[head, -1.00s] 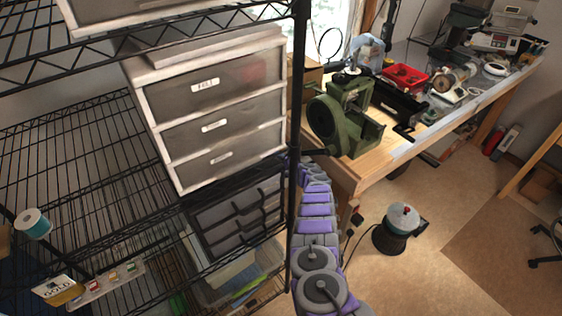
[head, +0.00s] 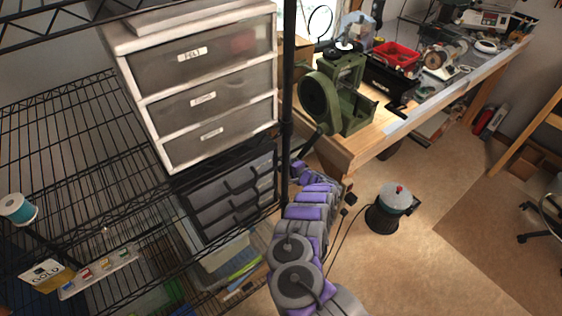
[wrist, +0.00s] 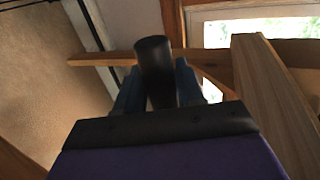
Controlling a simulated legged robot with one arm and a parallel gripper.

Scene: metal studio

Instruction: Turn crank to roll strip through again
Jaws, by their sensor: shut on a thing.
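The green rolling mill (head: 352,105) stands on the near end of the wooden workbench, with a dark round wheel (head: 313,101) on its left side. A dark crank arm (head: 314,137) slopes down and left below the wheel, toward the black shelf post. In the wrist view my gripper (wrist: 158,88) is shut on the black cylindrical crank handle (wrist: 155,58), which stands up between its blue fingers. In the head view my gripper is hard to make out near the post and bench edge. I cannot make out a strip in the rollers.
The wire shelf post (head: 288,110) stands close beside my arm. A drawer unit (head: 160,118) fills the shelf at left. A red tray (head: 397,54) sits farther along the workbench (head: 350,148). A round grey-topped machine (head: 391,205) with a cord stands on the floor.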

